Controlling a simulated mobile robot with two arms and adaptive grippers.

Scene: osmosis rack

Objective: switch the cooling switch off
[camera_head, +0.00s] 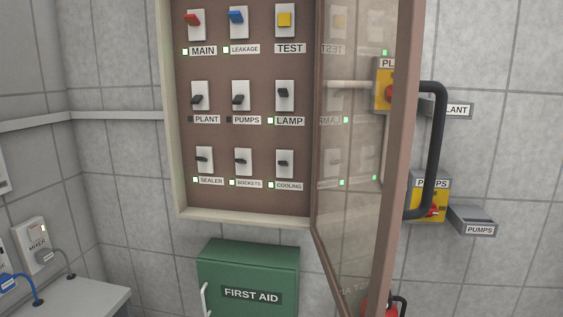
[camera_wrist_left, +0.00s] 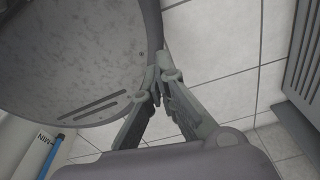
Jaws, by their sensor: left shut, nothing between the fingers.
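The cooling switch (camera_head: 285,162) is a small dark lever on a white plate, at the bottom right of the open panel in the head view. Its COOLING label (camera_head: 289,186) is below it, with a small lit green lamp (camera_head: 271,185) at the label's left. The lever's exact position is too small to tell. My left gripper (camera_wrist_left: 158,78) shows only in the left wrist view. Its fingers are shut and empty, above a tiled floor and away from the panel. My right gripper is in neither view.
The cabinet's glazed door (camera_head: 365,130) stands open at the right, with a black handle (camera_head: 438,150). Other switches surround the cooling switch, with the SOCKETS switch (camera_head: 243,161) at its left. A green FIRST AID box (camera_head: 248,272) hangs below. A counter (camera_head: 75,298) is at lower left.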

